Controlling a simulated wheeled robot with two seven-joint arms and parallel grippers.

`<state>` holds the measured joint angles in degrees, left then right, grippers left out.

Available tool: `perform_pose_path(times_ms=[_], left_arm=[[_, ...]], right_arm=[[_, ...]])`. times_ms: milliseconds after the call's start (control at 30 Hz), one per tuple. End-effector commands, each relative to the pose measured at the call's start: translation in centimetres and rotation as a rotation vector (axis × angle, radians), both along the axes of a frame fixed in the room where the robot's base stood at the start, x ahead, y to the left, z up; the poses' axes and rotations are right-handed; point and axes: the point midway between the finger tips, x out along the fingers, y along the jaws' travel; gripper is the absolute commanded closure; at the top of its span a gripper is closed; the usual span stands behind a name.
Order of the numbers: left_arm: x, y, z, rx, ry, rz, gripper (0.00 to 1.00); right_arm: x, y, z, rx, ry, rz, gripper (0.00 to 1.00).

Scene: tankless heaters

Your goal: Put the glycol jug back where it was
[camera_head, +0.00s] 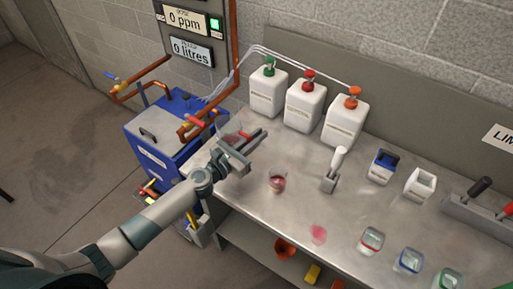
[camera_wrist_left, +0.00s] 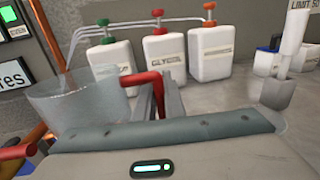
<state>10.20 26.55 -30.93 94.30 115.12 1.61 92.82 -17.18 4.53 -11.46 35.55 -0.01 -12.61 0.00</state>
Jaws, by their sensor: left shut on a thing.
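The glycol jug (camera_wrist_left: 72,110) is a clear vessel with a red handle, at the left of the left wrist view. My left gripper (camera_head: 252,140) is shut on its handle, and the fingers (camera_wrist_left: 165,98) show beside the red grip. In the head view the jug (camera_head: 230,130) is partly hidden behind the gripper, near the bench's left end and the blue unit. Its contents are hard to tell. A pink round patch (camera_head: 318,234) lies on the bench's front part. My right gripper is not in view.
White bottles with green (camera_head: 267,90), red (camera_head: 304,104) and orange (camera_head: 345,120) caps stand along the wall.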

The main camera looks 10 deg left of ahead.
Motion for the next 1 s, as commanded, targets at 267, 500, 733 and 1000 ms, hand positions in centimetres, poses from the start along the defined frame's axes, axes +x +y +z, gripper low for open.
perform_pose_path(times_ms=[267, 500, 733, 1000], left_arm=[[0.2, 0.2, 0.0, 0.0, -0.001, 0.0, 1.0], [0.1, 0.1, -1.2, -0.002, 0.0, 0.001, 1.0], [0.2, 0.1, -3.7, -0.002, 0.0, 0.002, 1.0], [0.1, 0.2, -4.0, 0.0, -0.001, 0.001, 1.0]], right_arm=[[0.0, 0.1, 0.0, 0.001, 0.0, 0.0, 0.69], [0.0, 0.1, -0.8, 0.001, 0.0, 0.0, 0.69], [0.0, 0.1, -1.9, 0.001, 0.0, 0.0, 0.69], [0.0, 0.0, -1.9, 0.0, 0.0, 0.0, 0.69]])
